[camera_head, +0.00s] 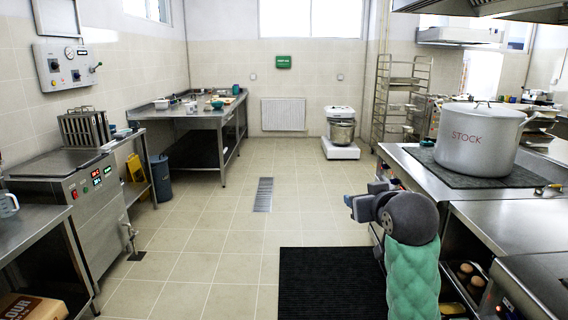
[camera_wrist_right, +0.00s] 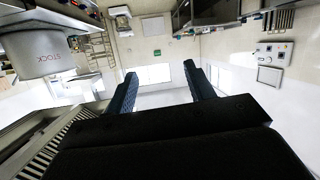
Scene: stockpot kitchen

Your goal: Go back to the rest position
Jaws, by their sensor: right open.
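My right arm comes in at the bottom right of the head view. Its gripper (camera_head: 365,198) is in front of the counter's left edge, over the floor. In the right wrist view the two fingers of my right gripper (camera_wrist_right: 160,75) stand wide apart with nothing between them. The large grey pot marked STOCK (camera_head: 475,138) stands lidded on the right counter, apart from the gripper. It also shows at the left of the right wrist view (camera_wrist_right: 36,50). My left gripper is not in view.
The steel counter (camera_head: 512,208) on the right is close to my right arm. A black mat (camera_head: 318,283) lies on the floor beside the arm. The tiled floor (camera_head: 215,240) in the middle is free. A fryer unit (camera_head: 92,215) stands on the left.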

